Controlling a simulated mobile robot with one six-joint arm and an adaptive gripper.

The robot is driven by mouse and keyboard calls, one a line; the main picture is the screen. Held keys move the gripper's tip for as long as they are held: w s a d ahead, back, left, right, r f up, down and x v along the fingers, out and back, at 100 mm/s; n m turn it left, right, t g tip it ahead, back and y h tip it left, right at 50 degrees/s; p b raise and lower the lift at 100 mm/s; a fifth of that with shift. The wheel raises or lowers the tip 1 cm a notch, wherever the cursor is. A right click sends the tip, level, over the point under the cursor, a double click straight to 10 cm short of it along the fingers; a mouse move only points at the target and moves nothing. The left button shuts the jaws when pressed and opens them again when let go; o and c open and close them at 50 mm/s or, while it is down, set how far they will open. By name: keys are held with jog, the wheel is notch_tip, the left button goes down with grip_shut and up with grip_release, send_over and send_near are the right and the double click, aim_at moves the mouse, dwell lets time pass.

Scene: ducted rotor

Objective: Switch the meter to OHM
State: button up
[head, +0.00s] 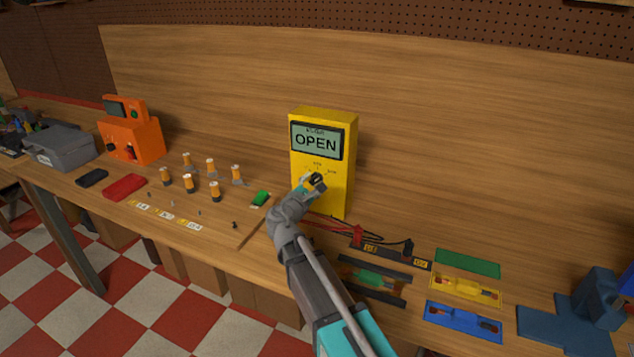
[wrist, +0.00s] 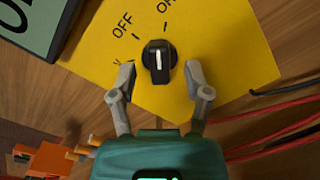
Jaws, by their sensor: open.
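The yellow meter (head: 338,190) stands upright at the back of the bench, its display (head: 316,141) reading "OPEN" under small text I cannot read surely. Its black dial (wrist: 159,75) has a white pointer line. In the wrist view the line points up, close to the tick by the cut-off label starting "O" at top right, and away from the OFF tick at left. My gripper (wrist: 160,80) is open, with one finger on each side of the dial and visible gaps to it. In the head view my gripper (head: 308,184) partly covers the dial.
Red and black leads (head: 357,236) lie right of the meter's base. Green (head: 468,262), yellow (head: 466,290) and blue (head: 463,321) trays lie further right. Several orange-and-grey cylinders (head: 190,183) and an orange device (head: 133,140) stand to the left.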

jog(key=shift+x, duration=0.8)
grip_shut()
